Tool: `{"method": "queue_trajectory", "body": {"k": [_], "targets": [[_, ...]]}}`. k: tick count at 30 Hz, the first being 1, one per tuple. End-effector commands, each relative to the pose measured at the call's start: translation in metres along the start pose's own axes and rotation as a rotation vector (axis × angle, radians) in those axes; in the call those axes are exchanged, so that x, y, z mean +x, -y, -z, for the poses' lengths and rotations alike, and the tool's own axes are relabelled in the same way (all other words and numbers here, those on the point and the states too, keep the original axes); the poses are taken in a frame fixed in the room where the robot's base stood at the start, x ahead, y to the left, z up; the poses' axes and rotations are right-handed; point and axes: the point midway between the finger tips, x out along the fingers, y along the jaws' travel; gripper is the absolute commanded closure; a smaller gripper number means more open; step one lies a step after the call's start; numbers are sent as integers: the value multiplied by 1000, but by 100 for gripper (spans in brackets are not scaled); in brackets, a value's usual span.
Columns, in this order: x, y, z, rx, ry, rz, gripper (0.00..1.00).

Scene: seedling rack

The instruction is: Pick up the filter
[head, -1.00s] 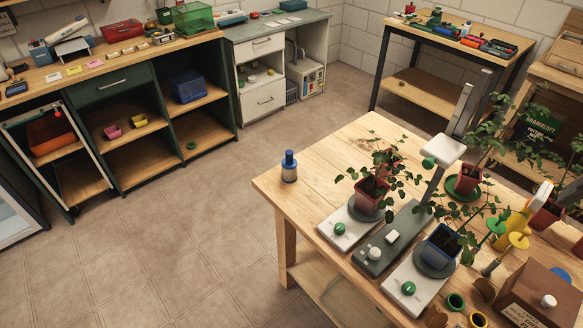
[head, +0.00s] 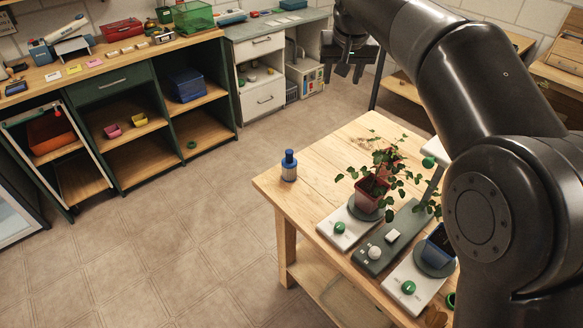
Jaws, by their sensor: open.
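A small upright cylinder with a blue cap and a pale ribbed body, which looks like the filter (head: 289,168), stands at the left corner of the wooden table (head: 330,152). Nothing touches it. My gripper (head: 346,70) is at the top of the head view, above and to the right of the filter in the picture and well apart from it. It is open, its fingers point downward, and nothing shows between them.
Right of the filter are a potted plant (head: 371,190), a grey-green device (head: 372,257) with a white knob, and a blue pot (head: 439,242). My arm hides the table's right part. The tabletop around the filter is clear.

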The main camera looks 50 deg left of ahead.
Motion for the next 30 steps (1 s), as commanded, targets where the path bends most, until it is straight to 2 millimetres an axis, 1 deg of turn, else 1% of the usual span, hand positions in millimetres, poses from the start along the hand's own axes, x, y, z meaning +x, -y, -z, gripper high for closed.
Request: {"method": "queue_trajectory", "body": {"k": [1,3,9,14,19,23,24,26,27,28,30], "targets": [[9,16,4,-17,3,8,51],[18,35,8,-35,5,17,51],[40,82,15,-77,10,39,51],[56,116,17,-108,13,55,51],[82,114,4,-107,16,53,51],[110,115,-8,-107,17,53,51],[122,115,-13,-107,19,53,51],[137,115,-20,-107,18,53,51],[150,116,-26,-107,20,53,51],[157,116,-29,-106,18,53,51],[178,115,-38,-106,18,53,51]]}}
